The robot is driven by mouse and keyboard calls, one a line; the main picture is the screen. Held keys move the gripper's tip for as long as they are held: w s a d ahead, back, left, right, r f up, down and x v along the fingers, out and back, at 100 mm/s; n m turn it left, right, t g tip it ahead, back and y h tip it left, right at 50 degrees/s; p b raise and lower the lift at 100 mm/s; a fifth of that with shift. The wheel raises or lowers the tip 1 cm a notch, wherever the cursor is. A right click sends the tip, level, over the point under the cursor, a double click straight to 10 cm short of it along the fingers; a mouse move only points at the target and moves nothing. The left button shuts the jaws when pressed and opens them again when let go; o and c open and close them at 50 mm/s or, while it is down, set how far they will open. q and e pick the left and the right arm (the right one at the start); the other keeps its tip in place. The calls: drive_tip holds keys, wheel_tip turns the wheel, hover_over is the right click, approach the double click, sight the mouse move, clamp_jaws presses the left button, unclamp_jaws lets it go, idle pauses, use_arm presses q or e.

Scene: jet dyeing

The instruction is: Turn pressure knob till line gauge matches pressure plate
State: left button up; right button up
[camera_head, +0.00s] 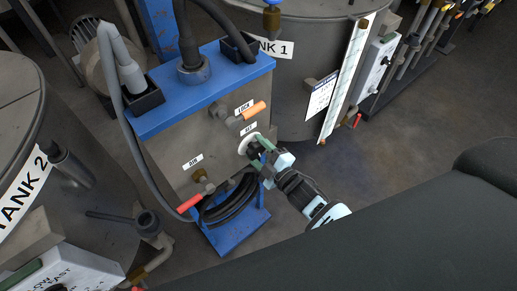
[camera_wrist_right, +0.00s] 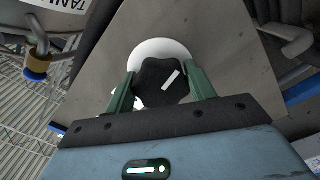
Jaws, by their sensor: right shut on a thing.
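The black pressure knob (camera_wrist_right: 160,82) sits on a white round plate (camera_wrist_right: 162,48) on the grey front panel (camera_head: 165,160) of a blue-framed unit. A white line on the knob points up and right in the right wrist view. My right gripper (camera_wrist_right: 163,88) is shut on the knob, with one green finger on each side. In the head view, the right gripper (camera_head: 258,148) reaches the panel from the lower right and mostly hides the knob. A tall white scale strip (camera_head: 347,75) and a small white plate with print (camera_head: 320,98) are at tank 1. The left gripper is out of view.
An orange-handled valve (camera_head: 252,111) is just above the knob, and a red-handled valve (camera_head: 190,204) is lower left. Black coiled hose (camera_head: 232,203) hangs below. Tank 2 (camera_head: 20,130) is at left, tank 1 (camera_head: 290,75) behind.

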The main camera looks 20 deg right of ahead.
drive_tip(key=m, duration=0.4)
drive_tip(key=shift+m, duration=0.3)
drive_tip(key=m, duration=0.4)
drive_tip(key=shift+a+f+p, duration=0.1)
drive_tip(key=shift+p, duration=0.25)
drive_tip(key=shift+s+m, duration=0.1)
drive_tip(key=shift+m, duration=0.2)
drive_tip(key=o, duration=1)
drive_tip(key=shift+v, duration=3.9)
